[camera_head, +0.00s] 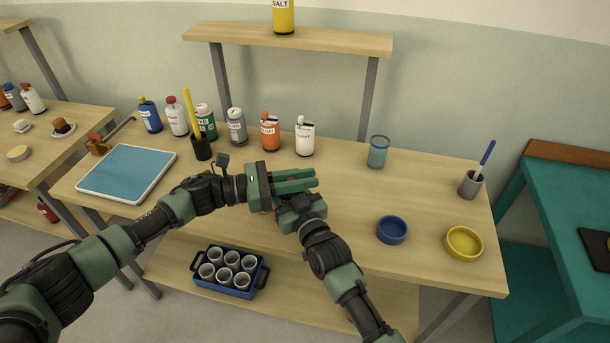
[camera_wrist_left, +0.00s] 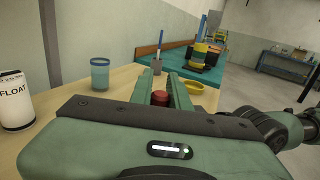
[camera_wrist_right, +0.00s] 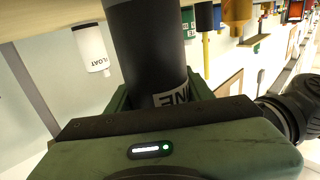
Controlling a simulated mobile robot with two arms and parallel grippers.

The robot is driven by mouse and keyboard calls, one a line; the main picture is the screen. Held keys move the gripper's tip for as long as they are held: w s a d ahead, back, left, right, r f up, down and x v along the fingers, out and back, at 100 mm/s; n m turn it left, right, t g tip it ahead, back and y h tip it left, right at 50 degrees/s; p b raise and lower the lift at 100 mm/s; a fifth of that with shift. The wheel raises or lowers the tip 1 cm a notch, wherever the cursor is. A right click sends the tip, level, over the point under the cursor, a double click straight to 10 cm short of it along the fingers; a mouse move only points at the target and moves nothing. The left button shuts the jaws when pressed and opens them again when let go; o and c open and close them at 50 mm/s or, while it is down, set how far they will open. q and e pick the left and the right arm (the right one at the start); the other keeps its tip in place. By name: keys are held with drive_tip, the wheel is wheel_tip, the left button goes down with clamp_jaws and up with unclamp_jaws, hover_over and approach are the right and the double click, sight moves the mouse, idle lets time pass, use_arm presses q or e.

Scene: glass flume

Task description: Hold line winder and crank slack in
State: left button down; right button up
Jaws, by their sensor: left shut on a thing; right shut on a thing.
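My left gripper (camera_head: 314,179) reaches in from the left over the middle of the bench. In the left wrist view it is shut on a small red knob (camera_wrist_left: 160,97), which looks like the winder's crank knob. My right gripper (camera_head: 292,204) comes up from below, close beside the left one. In the right wrist view it is shut on a dark cylinder, the line winder (camera_wrist_right: 146,45), with a pale label partly reading "NE". In the head view the grippers hide the winder. How the knob joins the winder cannot be seen.
On the bench (camera_head: 340,235) a blue dish (camera_head: 392,230), a yellow dish (camera_head: 463,243) and a blue-grey cup (camera_head: 377,152) stand to the right. Several bottles line the back, with a white one (camera_head: 305,137) nearest. A blue tray (camera_head: 130,172) lies left.

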use_arm(q)
drive_tip(key=m+g, duration=0.1)
drive_tip(key=g, duration=0.1)
drive_tip(key=m+g, duration=0.1)
drive_tip(key=g, duration=0.1)
drive_tip(key=s+a+m+g, duration=0.1)
drive_tip(key=m+g, duration=0.1)
drive_tip(key=shift+s+a+g, duration=0.1)
drive_tip(key=shift+g, duration=0.2)
drive_tip(key=c, duration=1.3)
unclamp_jaws()
drive_tip(key=shift+v, duration=3.75)
drive_tip(key=shift+r, duration=0.1)
